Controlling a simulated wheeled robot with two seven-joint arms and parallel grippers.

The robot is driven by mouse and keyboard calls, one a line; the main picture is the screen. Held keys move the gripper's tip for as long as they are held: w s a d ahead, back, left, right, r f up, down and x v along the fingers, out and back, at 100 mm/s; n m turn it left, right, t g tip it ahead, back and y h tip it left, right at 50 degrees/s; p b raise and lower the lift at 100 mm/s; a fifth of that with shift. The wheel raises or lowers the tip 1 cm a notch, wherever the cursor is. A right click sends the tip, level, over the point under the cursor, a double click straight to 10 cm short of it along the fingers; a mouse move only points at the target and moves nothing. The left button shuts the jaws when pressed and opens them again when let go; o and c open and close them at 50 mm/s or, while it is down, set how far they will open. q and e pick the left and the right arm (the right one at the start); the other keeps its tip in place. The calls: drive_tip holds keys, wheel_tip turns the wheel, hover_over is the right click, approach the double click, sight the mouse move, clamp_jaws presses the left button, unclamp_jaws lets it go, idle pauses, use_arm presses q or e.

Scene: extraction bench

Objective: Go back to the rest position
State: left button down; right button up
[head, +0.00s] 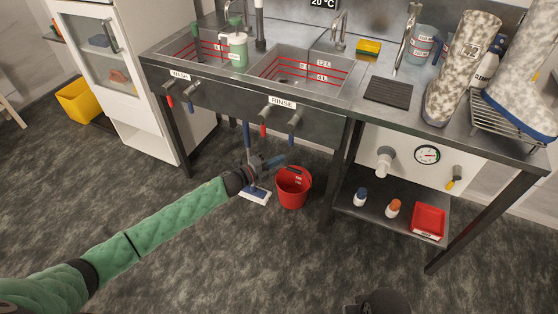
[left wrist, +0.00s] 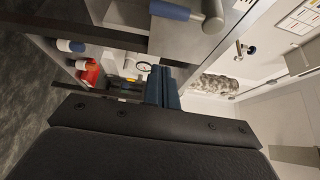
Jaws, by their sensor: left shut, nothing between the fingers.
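My left arm comes in from the left in a green sleeve. My left gripper (head: 276,161) is in front of the bench, below the sinks and a little above and left of the red bucket (head: 293,188). Its fingers are shut with nothing between them; in the left wrist view the closed blue fingers (left wrist: 162,88) point toward the bench underside. My right gripper is not in view; only a dark rounded part shows at the bottom edge of the head view.
The steel bench (head: 345,90) has two sinks, with blue and red tap handles at its front. A mop (head: 255,196) stands beside the bucket. The lower shelf (head: 375,212) holds bottles and a red tray (head: 429,221). The floor in front is clear.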

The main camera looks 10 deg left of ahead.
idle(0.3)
use_arm(q)
drive_tip(key=w+a+n+t+y, duration=0.35)
drive_tip(key=a+n+y, duration=0.35)
drive_tip(key=n+y, duration=0.25)
drive_tip(key=s+a+r+n+g+y, duration=0.25)
drive_tip(key=s+r+n+y, duration=0.2)
drive_tip(key=r+n, duration=0.3)
drive_tip(key=s+d+f+n+g+h, duration=0.2)
drive_tip(key=s+n+g, duration=0.5)
drive_tip(key=s, duration=2.2)
drive_tip(key=s+f+n+g, duration=0.1)
drive_tip(key=s+f, duration=0.3)
drive_tip(key=s, duration=0.4)
drive_tip(key=s+d+f+n+g, duration=0.1)
drive_tip(key=s+f+g, duration=0.2)
drive_tip(key=s, duration=0.6)
drive_tip(key=shift+s+d+f, duration=0.25)
drive_tip(key=shift+f, duration=0.4)
